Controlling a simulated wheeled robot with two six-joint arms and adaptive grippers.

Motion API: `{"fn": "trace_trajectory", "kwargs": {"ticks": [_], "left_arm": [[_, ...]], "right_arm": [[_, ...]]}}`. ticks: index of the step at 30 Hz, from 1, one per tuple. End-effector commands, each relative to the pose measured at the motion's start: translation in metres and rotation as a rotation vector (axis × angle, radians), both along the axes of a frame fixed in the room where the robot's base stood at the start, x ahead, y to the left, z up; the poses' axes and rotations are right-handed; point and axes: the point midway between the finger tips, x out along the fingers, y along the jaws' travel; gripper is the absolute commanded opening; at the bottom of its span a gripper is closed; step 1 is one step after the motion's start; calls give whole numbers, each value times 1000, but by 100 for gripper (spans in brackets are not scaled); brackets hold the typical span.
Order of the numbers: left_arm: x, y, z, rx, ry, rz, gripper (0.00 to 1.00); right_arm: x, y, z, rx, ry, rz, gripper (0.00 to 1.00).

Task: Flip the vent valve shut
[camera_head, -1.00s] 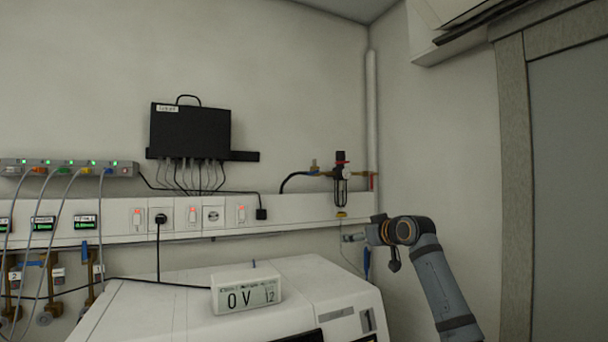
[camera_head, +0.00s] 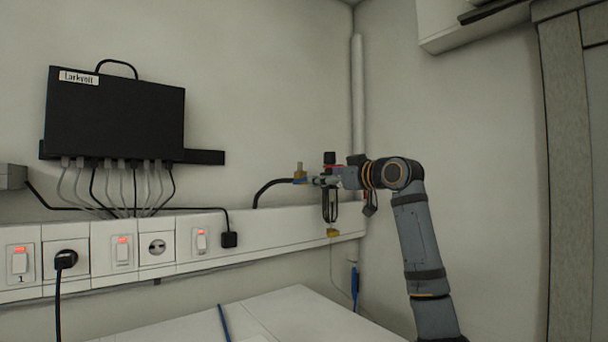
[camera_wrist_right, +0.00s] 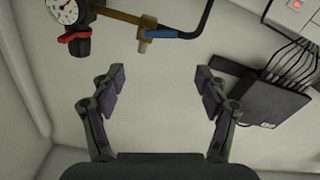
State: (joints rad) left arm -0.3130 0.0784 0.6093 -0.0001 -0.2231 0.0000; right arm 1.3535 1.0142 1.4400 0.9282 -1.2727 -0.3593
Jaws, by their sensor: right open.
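No part is clearly labelled as the vent valve, and I cannot tell its handle position. A brass fitting (camera_head: 299,170) with a tan tip stands on the gas line at the wall. It also shows at the top of the right wrist view (camera_wrist_right: 148,32), beside a round gauge (camera_wrist_right: 66,10) and a black knob with a red part (camera_wrist_right: 75,37). My right gripper (camera_head: 318,180) is in front of the regulator (camera_head: 329,203) and partly hides it. In the wrist view its fingers (camera_wrist_right: 160,80) are spread with nothing between them. My left gripper is out of view.
A black hose (camera_head: 270,190) runs into the fitting from the left. A black box with cables (camera_head: 115,115) hangs further left. A white wall rail (camera_head: 260,236) with switches and sockets runs below. A white vertical pipe (camera_head: 357,95) stands in the corner. A white machine top (camera_head: 300,315) lies below.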

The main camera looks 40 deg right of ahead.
Motion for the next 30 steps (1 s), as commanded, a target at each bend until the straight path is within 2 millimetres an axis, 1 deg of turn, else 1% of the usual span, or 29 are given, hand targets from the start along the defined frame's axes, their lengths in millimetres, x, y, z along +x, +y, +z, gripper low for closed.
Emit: {"fn": "trace_trajectory", "kwargs": {"ticks": [1,3,5,8,9,12,14,16,23,26,30], "left_arm": [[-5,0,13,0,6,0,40],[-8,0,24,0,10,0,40],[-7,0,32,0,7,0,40],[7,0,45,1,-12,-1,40],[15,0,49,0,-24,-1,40],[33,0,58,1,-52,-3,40],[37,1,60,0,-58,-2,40],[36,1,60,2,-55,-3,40],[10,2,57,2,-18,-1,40],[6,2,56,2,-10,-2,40],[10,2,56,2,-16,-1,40]], "right_arm": [[12,0,5,4,6,3,75],[28,-2,6,4,6,3,75],[41,-3,6,6,6,4,75],[61,-5,6,3,5,3,75],[67,-7,6,4,4,3,75],[79,-8,4,3,3,2,75],[83,-9,3,2,3,0,75],[86,-9,1,1,3,-1,75],[87,-10,0,1,3,-1,75],[86,-10,0,1,3,-1,62],[87,-9,0,1,2,0,43]]}}
